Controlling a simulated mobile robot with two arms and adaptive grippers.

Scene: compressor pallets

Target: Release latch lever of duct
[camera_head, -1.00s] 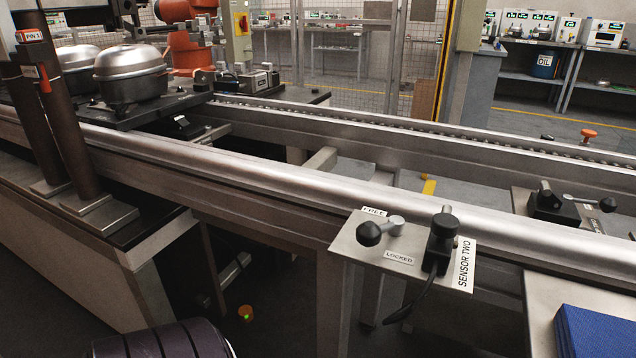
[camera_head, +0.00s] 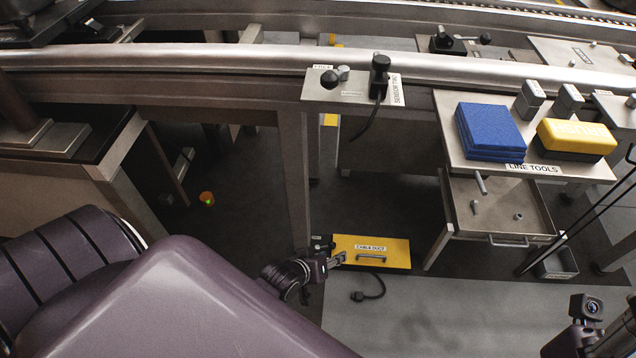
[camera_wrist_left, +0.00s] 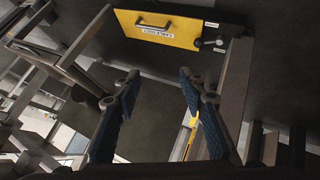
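The yellow cable duct cover (camera_head: 398,250) lies low near the floor, with a label and a handle. In the left wrist view the cover (camera_wrist_left: 150,32) shows at the top. The latch lever, with a dark round knob (camera_wrist_left: 197,43), sits on a dark plate beside the cover. In the head view the lever (camera_head: 320,243) is a small dark shape at the cover's left end. My left gripper (camera_head: 338,258) is near that end; its open, empty fingers (camera_wrist_left: 159,74) point toward the duct, apart from the lever. My right wrist (camera_head: 588,310) is at the lower right; its fingers cannot be made out.
The sensor plate (camera_head: 312,92) stands above the duct on a post. The line tools table (camera_head: 450,152) is at the right, with a blue stack (camera_head: 490,128), a yellow block (camera_head: 575,138) and a drawer (camera_head: 497,225). A dark cable (camera_head: 372,290) lies before the duct.

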